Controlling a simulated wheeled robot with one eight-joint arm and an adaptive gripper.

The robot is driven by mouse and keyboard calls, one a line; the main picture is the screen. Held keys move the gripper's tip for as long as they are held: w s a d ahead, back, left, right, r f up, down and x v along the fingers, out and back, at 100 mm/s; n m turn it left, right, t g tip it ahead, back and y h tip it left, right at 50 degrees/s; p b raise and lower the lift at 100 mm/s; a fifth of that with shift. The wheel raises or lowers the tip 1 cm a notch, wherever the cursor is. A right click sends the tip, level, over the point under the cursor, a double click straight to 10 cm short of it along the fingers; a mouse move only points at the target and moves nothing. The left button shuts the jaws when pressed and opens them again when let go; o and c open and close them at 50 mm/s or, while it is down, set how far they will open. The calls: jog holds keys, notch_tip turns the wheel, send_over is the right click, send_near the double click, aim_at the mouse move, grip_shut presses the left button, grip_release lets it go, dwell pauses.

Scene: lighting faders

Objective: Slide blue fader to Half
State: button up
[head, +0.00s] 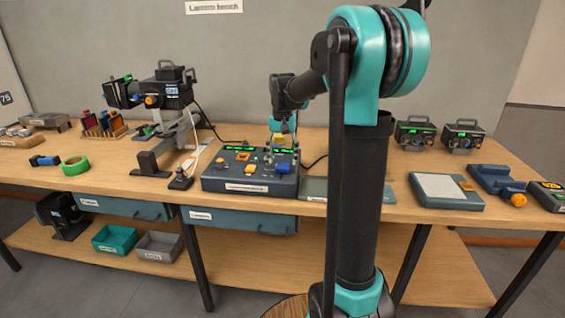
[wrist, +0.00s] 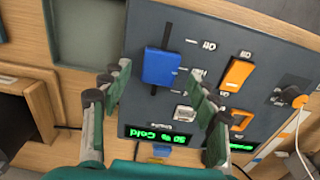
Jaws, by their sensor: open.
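The fader console (head: 222,187) stands on the bench with green-lit displays. The blue fader (wrist: 161,67) has a large blue cap on a dark slot in the wrist view. The slot shows above and below the cap, and marked ticks run along its right side. The cap sits close to the middle tick. The lit display below it appears to read 50 %. My gripper (wrist: 159,82) is open, with one finger on each side of the blue cap's lower end. Contact cannot be told. In the head view my gripper (head: 283,128) is over the console.
An orange fader (wrist: 236,74) and an orange button (wrist: 239,115) lie to the right of the blue cap. A small white switch (wrist: 184,113) is near my right finger. A lamp (head: 165,90) on a stand is left of the console.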

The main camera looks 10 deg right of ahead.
aim_at(282, 165)
notch_tip(282, 165, up, 10)
dwell(0.4)
jog(key=s+d+f+n+t, duration=0.3)
jog(key=s+f+t, duration=0.1)
jog(key=s+f, duration=2.2)
jog(key=shift+n, duration=0.3)
jog(key=shift+w+a, duration=0.1)
dwell(0.9)
